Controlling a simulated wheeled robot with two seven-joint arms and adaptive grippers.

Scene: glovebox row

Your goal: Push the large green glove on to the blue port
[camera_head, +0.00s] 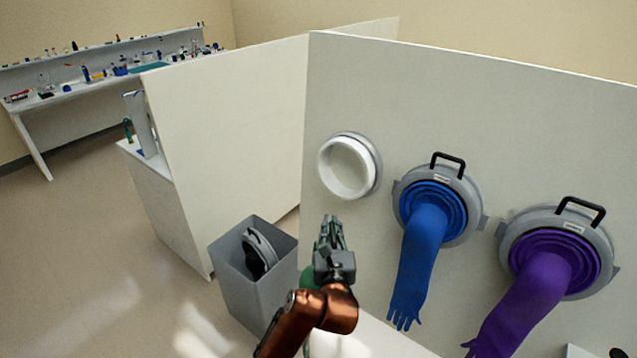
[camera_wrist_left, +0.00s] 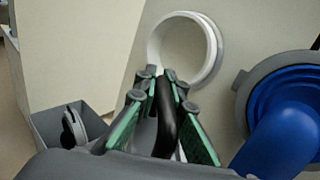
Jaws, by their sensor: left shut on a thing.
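My left gripper (camera_head: 331,228) is in front of the wall panel, below and left of a bare white round port (camera_head: 347,168). In the left wrist view its green-padded fingers (camera_wrist_left: 160,85) are shut on a black curved handle (camera_wrist_left: 167,120). Small green patches (camera_head: 308,278) show behind my left arm; they may be part of the green glove, which is mostly hidden. The bare port shows white, not blue, and also appears in the left wrist view (camera_wrist_left: 188,45). A blue glove (camera_head: 420,260) hangs from the grey-ringed port to its right. My right gripper is not in view.
A purple glove (camera_head: 535,290) hangs from another grey ring farther right. A grey bin (camera_head: 240,285) with a grey, black-handled ring (camera_head: 260,250) inside stands left of my arm. A cluttered bench (camera_head: 85,85) is far left. The floor at left is clear.

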